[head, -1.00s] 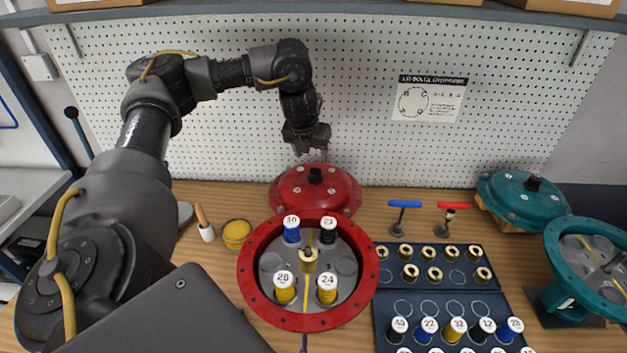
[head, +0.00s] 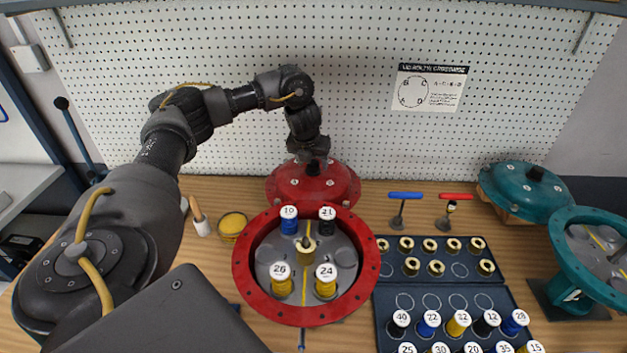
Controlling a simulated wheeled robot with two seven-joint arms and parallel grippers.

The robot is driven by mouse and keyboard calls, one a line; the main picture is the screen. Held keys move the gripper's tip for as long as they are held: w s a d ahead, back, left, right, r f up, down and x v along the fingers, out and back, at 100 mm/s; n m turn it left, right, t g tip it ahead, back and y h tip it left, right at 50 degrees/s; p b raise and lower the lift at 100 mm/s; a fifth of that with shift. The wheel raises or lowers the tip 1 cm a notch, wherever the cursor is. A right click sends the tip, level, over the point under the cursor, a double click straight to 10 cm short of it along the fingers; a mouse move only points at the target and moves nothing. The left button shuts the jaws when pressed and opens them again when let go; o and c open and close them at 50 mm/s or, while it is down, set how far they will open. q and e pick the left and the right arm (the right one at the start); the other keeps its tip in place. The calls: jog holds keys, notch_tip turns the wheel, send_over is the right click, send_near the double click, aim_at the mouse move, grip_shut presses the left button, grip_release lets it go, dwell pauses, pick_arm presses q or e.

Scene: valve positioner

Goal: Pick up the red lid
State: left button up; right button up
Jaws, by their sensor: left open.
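The red lid (head: 290,189) is a round dome with bolts on its rim and a black knob (head: 314,168) on top. It rests behind the open red housing (head: 250,285) in the head view. My left gripper (head: 312,160) is directly over the lid with its fingers at the knob. It is open. I cannot tell whether the fingers touch the knob. My right gripper is not in view.
The red housing holds several numbered spools. Dark trays (head: 466,270) with brass rings and spools lie to its right. Blue (head: 404,196) and red (head: 455,196) T-handles stand behind them. A teal lid (head: 520,190) and teal housing (head: 565,265) are at the right.

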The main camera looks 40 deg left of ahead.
pick_arm(q)
jog(key=shift+f, duration=0.15)
jog(key=shift+c, duration=0.8)
grip_shut()
dwell(0.5)
jog(key=shift+w+a, duration=0.1)
